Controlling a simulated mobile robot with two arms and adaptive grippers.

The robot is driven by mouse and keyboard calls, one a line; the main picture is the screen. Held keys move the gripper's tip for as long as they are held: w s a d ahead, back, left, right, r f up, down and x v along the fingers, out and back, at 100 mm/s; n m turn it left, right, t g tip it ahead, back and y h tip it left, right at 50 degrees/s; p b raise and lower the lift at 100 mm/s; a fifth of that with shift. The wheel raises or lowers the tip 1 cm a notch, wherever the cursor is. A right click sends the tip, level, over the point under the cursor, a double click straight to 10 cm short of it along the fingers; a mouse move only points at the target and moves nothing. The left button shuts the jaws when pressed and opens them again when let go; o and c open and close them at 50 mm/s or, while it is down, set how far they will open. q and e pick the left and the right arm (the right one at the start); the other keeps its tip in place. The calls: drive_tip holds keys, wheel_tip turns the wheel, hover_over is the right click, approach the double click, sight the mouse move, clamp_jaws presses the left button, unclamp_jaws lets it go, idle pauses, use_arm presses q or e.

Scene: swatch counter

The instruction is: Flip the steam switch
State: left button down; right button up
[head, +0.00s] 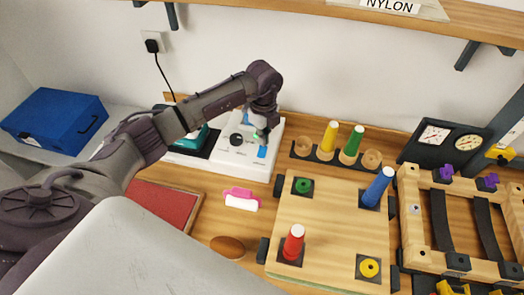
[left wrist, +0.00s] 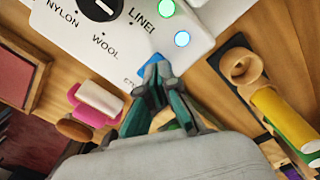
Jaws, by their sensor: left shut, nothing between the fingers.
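The white control panel (head: 228,160) stands at the back of the counter; it also shows in the left wrist view (left wrist: 200,25). It carries a black dial (head: 236,139) marked NYLON, WOOL and LINEN, and two lit lamps, one green (left wrist: 166,8) and one light blue (left wrist: 182,39). A blue switch (head: 262,152) sits near its right end; in the left wrist view the blue part (left wrist: 152,62) is partly hidden behind my fingers, and its label is mostly covered. My left gripper (head: 261,136) is shut and empty, fingertips at or just above the switch; contact cannot be told. My right gripper is out of view.
A teal iron (head: 196,138) stands left of the dial. A pink-and-white item (head: 241,200) and a brown oval (head: 228,246) lie in front. A wooden board (head: 325,215) with coloured cones and rings is to the right. A blue box (head: 55,122) is far left.

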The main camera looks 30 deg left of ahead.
sight(263, 148)
use_arm(q)
drive_tip(key=shift+f, duration=0.25)
idle(0.6)
drive_tip(key=shift+f+b, duration=0.85)
drive_tip(key=shift+f, duration=0.15)
idle(0.3)
drive_tip(key=shift+r, duration=0.1)
drive_tip(key=shift+r+p, duration=2.7)
drive_tip(key=shift+r, duration=0.8)
drive_tip(key=shift+f, duration=0.1)
